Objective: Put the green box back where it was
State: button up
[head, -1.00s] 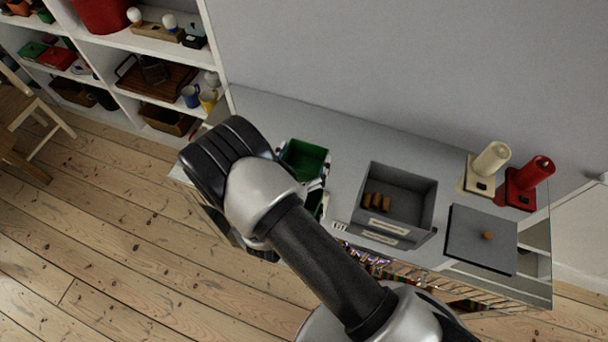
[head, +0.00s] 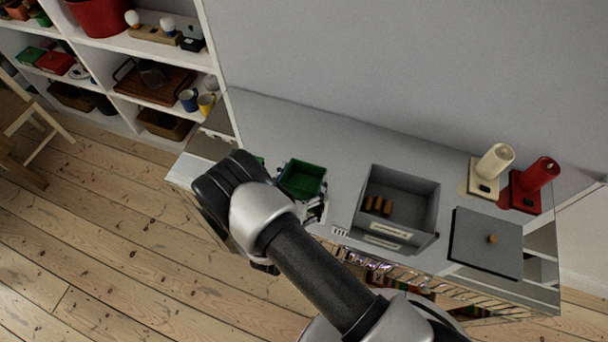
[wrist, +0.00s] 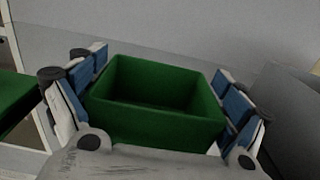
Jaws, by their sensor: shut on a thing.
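The green box (head: 303,179) is an open-topped container, seen over the left part of the grey cabinet top, left of the grey box. My gripper (wrist: 158,88) is shut on it in the wrist view, with blue-padded fingers at its left and right sides. The green box (wrist: 150,123) looks empty inside and roughly upright. My arm covers much of my gripper in the head view. I cannot tell whether the box touches the top. Another flat green thing (wrist: 14,98) lies at the left edge of the wrist view.
A grey open box (head: 418,205) with several small brown pieces stands right of the green box. A grey lid (head: 470,252) with a knob lies further right, before a cream lamp (head: 495,161) and a red lamp (head: 537,178). Shelves (head: 128,40) stand at the left.

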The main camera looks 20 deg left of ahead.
jog(key=o, duration=0.8)
jog(key=shift+f, duration=0.1)
jog(key=shift+r+p, duration=0.3)
jog(key=shift+p, duration=0.05)
jog(key=s, duration=0.8)
jog(key=s+a+p, duration=0.1)
jog(key=s, duration=0.3)
jog(key=shift+f, duration=0.15)
